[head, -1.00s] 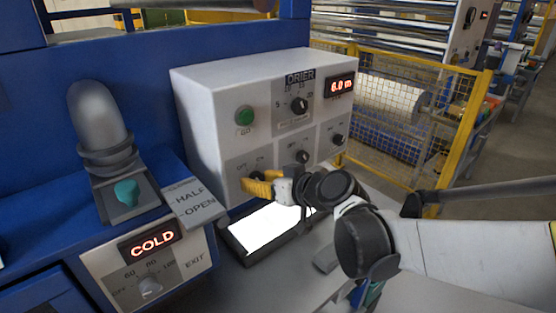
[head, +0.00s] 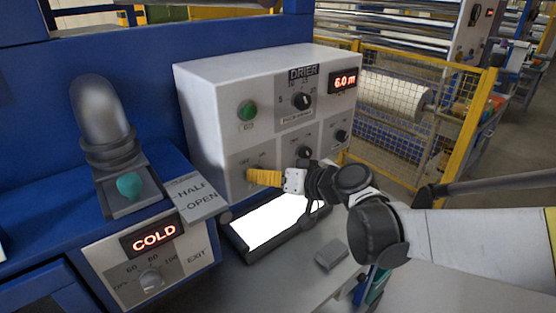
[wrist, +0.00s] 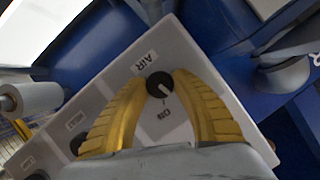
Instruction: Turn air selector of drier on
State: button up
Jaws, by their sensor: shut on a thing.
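The drier (head: 215,110) is a white box with a sloping front panel of black knobs and a green button. Its air selector (wrist: 158,84) is a round black knob with a white pointer line, under the AIR label in the wrist view. The pointer slants toward the ON label (wrist: 164,114). My gripper (wrist: 160,78) has its yellow fingers on either side of this knob, shut on it. In the head view, my gripper (head: 250,176) reaches the lower left of the panel from the right, and its fingers hide the knob there.
A lit white screen (head: 270,221) in a dark frame lies below the panel. A small grey block (head: 331,254) sits on the grey top. A COLD display (head: 154,236) with a dial and a teal button (head: 129,186) are at left. Yellow fencing (head: 411,115) stands behind.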

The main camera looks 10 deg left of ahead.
jog(key=m+y+b, duration=0.1)
jog(key=m, duration=0.2)
jog(key=shift+f+g+y, duration=0.15)
jog(key=shift+g+y, duration=0.25)
jog(key=shift+m+y+b, duration=0.6)
jog(key=shift+m+b, duration=0.3)
jog(key=shift+m, duration=0.5)
jog(key=shift+g, duration=0.3)
jog(key=o, duration=1.2)
jog(key=shift+a, duration=0.1)
jog(key=v, duration=1.2)
